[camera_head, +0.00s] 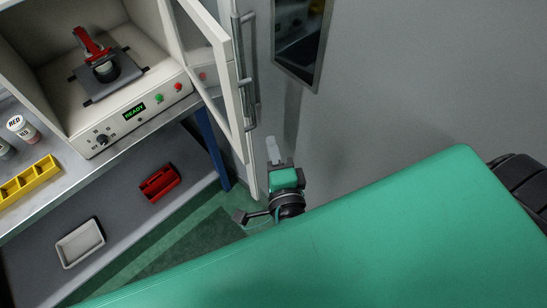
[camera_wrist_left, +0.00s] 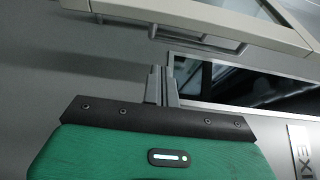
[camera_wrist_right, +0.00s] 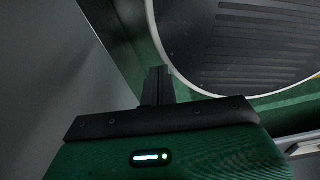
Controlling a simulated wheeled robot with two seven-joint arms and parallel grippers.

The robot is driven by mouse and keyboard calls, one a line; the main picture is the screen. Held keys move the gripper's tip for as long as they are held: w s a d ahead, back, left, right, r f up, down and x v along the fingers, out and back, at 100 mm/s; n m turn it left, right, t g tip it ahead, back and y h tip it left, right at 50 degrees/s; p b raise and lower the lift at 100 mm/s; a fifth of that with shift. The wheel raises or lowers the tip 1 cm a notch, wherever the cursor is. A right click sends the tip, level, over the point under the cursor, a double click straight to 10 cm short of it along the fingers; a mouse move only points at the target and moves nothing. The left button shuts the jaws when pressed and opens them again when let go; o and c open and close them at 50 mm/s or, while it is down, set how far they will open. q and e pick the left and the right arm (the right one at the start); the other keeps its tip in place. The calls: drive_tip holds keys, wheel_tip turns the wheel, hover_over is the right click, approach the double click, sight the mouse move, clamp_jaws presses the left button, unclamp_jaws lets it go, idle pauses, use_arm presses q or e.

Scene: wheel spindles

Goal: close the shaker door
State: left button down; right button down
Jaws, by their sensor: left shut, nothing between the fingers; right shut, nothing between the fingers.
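The shaker (camera_head: 128,117) is a white box on the bench at the left of the head view, with a panel reading READY. Its framed glass door (camera_head: 222,75) stands wide open at the shaker's right side, with a grey bar handle (camera_head: 248,75) on its outer face. My right gripper (camera_wrist_right: 158,85) is shut and empty, seen only in the right wrist view.
A red clamp holds a vessel on the platform (camera_head: 110,82) inside the shaker. A yellow rack (camera_head: 28,180) and small jars (camera_head: 22,128) stand on the bench. A red bin (camera_head: 160,184) and a white tray (camera_head: 80,243) lie below. A dark wall window (camera_head: 302,35) is behind the door.

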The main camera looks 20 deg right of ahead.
use_arm(q)
drive_tip(key=w+a, duration=0.1)
drive_tip(key=w, duration=0.1)
drive_tip(key=w+a, duration=0.2)
drive_tip(key=shift+w+p, duration=0.1)
drive_tip(key=shift+p, duration=0.2)
use_arm(e)
drive_tip(key=shift+w+d+r, duration=0.2)
drive_tip(key=shift+d+r, duration=0.15)
drive_tip(key=shift+d, duration=0.2)
drive_tip(key=shift+a, duration=0.1)
